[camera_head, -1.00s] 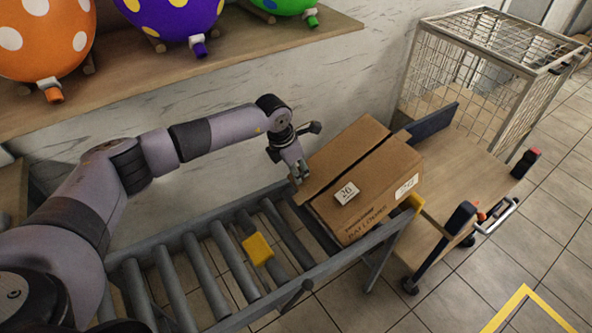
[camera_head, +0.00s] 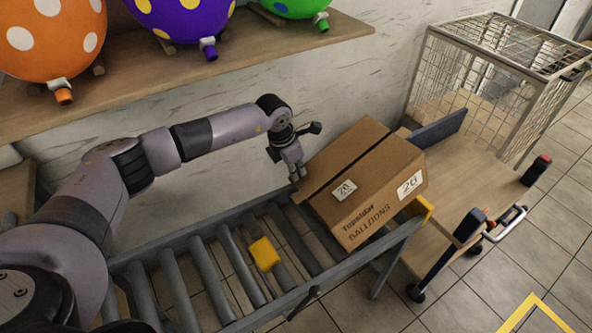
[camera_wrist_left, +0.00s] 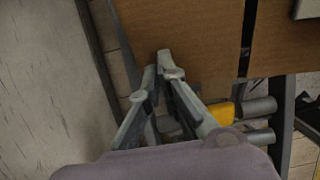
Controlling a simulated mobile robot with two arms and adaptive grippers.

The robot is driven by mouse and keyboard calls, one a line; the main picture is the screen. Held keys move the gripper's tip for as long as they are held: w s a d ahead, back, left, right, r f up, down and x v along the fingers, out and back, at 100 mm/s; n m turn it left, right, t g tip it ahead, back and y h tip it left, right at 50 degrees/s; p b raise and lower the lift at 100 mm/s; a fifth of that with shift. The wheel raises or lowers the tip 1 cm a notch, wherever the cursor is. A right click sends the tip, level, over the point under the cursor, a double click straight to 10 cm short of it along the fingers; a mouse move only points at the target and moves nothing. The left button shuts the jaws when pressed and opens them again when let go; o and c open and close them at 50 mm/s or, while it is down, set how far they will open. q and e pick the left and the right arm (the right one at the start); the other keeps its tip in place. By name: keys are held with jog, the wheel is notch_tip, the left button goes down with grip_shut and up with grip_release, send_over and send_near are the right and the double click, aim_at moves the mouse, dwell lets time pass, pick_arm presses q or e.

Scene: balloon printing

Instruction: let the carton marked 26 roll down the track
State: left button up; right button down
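A brown carton (camera_head: 374,207) lies askew over the right end of the grey roller track (camera_head: 180,295). Its white labels (camera_head: 344,189) carry a number that reads like 20 or 26; the last digit is unclear. The front bears the word BALLOONS. My left gripper (camera_head: 298,176) is at the carton's left upper corner, with its fingertips close together. In the left wrist view the fingers (camera_wrist_left: 162,62) meet at the tips in front of the brown cardboard (camera_wrist_left: 195,35), with nothing seen between them. Whether they touch the carton is unclear. My right gripper is out of view.
A yellow block (camera_head: 264,253) sits on the track left of the carton. A shelf (camera_head: 190,65) with spotted balloons runs along the wall.

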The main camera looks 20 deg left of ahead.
pick_arm(q)
jog(key=shift+o, duration=1.3)
jog(key=shift+s+f, duration=0.25)
jog(key=shift+f, duration=0.15)
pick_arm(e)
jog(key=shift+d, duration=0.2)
pick_arm(q)
jog(key=shift+w, duration=0.1)
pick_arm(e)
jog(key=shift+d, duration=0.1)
pick_arm(q)
jog(key=v, duration=1.2)
jog(key=shift+r, duration=0.3)
jog(key=shift+o, duration=0.3)
jog(key=shift+w, duration=0.15)
